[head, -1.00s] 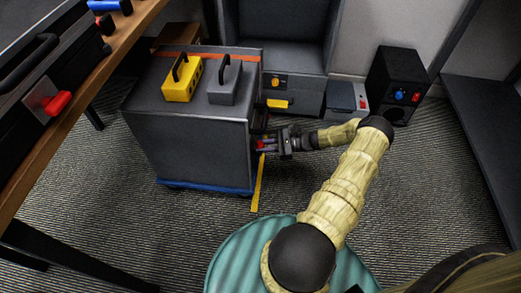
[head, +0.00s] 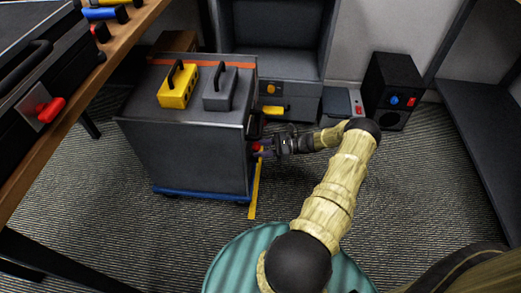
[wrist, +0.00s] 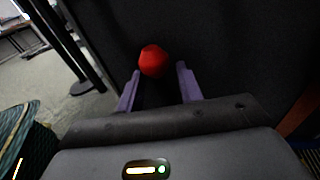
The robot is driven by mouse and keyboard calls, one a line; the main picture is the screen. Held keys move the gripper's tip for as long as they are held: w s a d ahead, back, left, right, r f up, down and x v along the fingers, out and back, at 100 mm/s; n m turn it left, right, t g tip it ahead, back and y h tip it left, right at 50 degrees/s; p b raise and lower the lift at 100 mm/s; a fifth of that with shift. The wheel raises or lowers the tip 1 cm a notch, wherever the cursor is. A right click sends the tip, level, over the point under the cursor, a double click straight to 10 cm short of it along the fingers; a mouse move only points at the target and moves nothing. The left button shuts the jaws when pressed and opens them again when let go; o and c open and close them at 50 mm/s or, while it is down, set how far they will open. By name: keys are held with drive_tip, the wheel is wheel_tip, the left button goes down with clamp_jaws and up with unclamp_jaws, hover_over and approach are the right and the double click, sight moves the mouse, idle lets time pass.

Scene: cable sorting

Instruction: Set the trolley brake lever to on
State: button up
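The grey trolley (head: 185,150) stands on a blue base left of my arm. A red knob (head: 257,147), which looks like the brake lever's end, is on its right side; the lever's shaft and any on/off marking cannot be made out. In the wrist view the red knob (wrist: 153,61) appears just past my fingertips, against the dark trolley side. My gripper (head: 267,152) is at the trolley's right side, right beside the knob. In the wrist view my gripper (wrist: 158,84) has its two purple fingers apart, with nothing between them.
A yellow case (head: 178,86) and a grey case (head: 220,89) sit on the trolley. A workbench with another red lever (head: 48,108) is at left. A black box with knobs (head: 392,90) stands at back right.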

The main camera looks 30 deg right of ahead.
drive_tip(key=shift+f, duration=0.1)
drive_tip(key=p+v, duration=0.1)
drive_tip(key=v, duration=1.6)
drive_tip(key=shift+d, duration=0.2)
